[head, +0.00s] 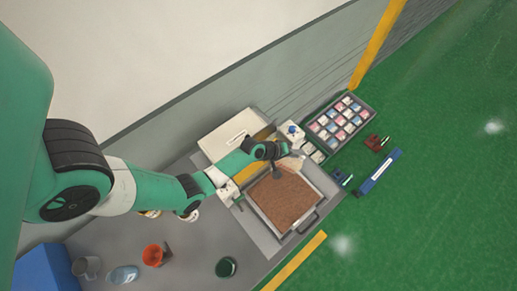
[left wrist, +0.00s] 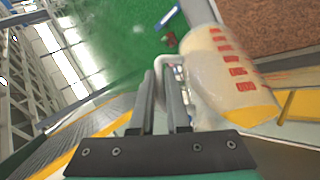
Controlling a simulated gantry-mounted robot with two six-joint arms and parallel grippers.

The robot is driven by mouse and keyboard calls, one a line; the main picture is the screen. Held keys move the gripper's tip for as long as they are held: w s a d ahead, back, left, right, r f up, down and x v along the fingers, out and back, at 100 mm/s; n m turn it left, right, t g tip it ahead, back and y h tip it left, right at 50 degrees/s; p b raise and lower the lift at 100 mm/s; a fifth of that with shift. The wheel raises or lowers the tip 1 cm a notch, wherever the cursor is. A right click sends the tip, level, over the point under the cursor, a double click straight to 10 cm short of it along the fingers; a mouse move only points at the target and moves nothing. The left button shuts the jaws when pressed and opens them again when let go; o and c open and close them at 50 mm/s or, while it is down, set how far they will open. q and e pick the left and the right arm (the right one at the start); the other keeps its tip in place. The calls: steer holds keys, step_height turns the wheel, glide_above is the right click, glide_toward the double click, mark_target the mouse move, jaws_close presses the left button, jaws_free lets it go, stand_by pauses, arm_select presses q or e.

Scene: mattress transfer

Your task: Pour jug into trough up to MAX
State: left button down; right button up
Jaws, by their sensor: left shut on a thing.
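A translucent white jug (left wrist: 225,75) with red markings is beside my left gripper (left wrist: 165,85) in the left wrist view. The gripper is shut on its handle. Yellow shows at the jug's lower end. In the head view my left gripper (head: 277,165) is over the far edge of a shallow tray (head: 318,215) with a brown fill, and the pale jug (head: 293,162) is partly hidden behind it. The brown-filled tray may be the trough, but I cannot read a MAX mark. The brown fill (left wrist: 285,22) also shows beyond the jug in the wrist view. My right gripper is not in view.
A rack of small coloured packs (head: 340,122) lies at the upper right, with a blue bar (head: 380,172) near it. An orange cup (head: 155,254), a grey mug (head: 87,267), a clear dish (head: 123,275) and a dark green round pot (head: 226,267) stand at the lower left.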

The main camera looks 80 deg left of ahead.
arm_select(q)
steer(key=shift+s+a+r, duration=0.1)
steer(key=shift+a+r, duration=0.05)
steer(key=shift+r, duration=0.05)
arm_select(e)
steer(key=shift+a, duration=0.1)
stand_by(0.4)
arm_select(q)
steer(key=shift+s+a+t+b, duration=0.15)
steer(key=shift+s+t+b, duration=0.2)
steer(key=shift+t+b, duration=0.3)
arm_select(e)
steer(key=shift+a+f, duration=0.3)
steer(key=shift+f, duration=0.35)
arm_select(q)
steer(key=shift+s+a+n+t+h+b, duration=0.15)
steer(key=shift+s+n+t+h+b, duration=0.2)
steer(key=shift+b, duration=0.75)
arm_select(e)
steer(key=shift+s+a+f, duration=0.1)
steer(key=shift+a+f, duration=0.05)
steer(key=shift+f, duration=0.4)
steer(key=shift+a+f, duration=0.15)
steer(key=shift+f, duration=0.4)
